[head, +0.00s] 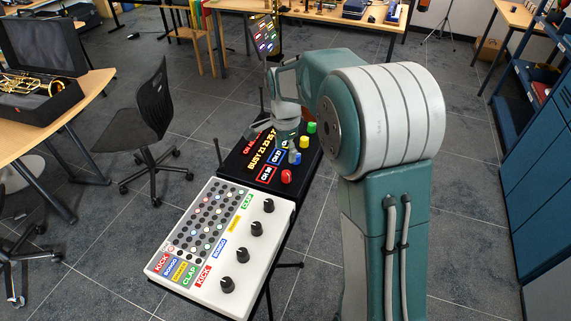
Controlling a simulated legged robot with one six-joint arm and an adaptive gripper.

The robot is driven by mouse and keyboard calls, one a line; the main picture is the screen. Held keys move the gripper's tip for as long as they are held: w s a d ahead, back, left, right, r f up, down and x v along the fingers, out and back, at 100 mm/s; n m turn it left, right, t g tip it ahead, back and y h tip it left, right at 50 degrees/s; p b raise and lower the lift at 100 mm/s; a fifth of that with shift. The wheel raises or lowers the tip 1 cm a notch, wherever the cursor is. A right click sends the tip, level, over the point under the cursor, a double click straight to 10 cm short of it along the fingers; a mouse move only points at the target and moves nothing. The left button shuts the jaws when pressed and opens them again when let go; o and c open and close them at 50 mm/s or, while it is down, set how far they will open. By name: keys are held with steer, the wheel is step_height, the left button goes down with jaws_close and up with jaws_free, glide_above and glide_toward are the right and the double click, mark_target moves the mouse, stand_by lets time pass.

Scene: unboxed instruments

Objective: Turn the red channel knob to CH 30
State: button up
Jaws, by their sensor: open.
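The black channel box (238,163) stands on a narrow stand, with lit text on its top and a column of coloured knobs along its right side. The red channel knob (287,177) is nearest the front right corner and fully visible. A red-framed channel readout (267,174) sits to its left; its number is too small to read surely. My gripper (289,145) hangs down over the box, behind the red knob and close to the blue knob (295,158). It is open, and nothing shows between its fingers. It hides part of the box's top.
A white drum machine (222,240) with black knobs stands directly in front of the box. Yellow (305,142) and green (311,127) knobs sit behind the blue one. Antennas (218,152) rise from the box. A black chair (150,130) stands to the left, with open floor between.

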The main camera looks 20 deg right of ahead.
steer(key=shift+r, duration=1.35)
steer(key=s+r+n+t, duration=0.3)
steer(key=s+r+n, duration=0.4)
steer(key=s+r, duration=0.5)
steer(key=s+f+n+t, duration=0.2)
steer(key=s+n, duration=0.5)
steer(key=s, duration=0.8)
steer(key=shift+s+f+t, duration=0.3)
steer(key=shift+s+f, duration=0.1)
steer(key=shift+f, duration=0.15)
